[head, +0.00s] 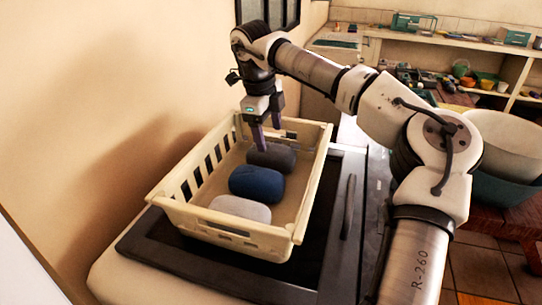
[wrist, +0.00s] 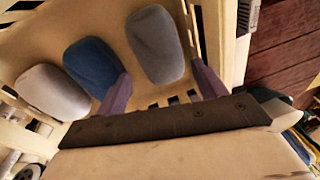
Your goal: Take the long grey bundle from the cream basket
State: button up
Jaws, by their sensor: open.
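The cream basket (head: 187,217) holds three rounded bundles in a row. A dark grey bundle (head: 280,158) lies at the far end, a navy blue one (head: 257,184) in the middle and a pale grey one (head: 240,208) at the near end. My gripper (head: 268,140) points down over the far end, open and empty, close above the dark grey bundle. In the wrist view, the dark grey bundle (wrist: 155,45) lies ahead of and between my spread fingers (wrist: 162,88). The left finger partly covers the blue bundle (wrist: 90,66). The pale grey bundle (wrist: 53,91) is at left.
The basket's slatted walls stand around the bundles, with a wall close to my gripper. The basket rests on a dark panel (head: 330,215) with a handle at right. A plain wall is at left. Shelves (head: 450,45) with pots and small items stand at back right.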

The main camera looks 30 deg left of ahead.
aim_at(270, 148)
jog(key=shift+w+f+p, duration=0.15)
jog(key=shift+f+p, duration=0.35)
jog(key=shift+f, duration=0.85)
jog(key=shift+w+f+p, duration=0.1)
jog(key=shift+f+p, duration=0.4)
jog(key=shift+f, duration=0.8)
jog(key=c, duration=0.9)
jog(key=shift+r, duration=0.1)
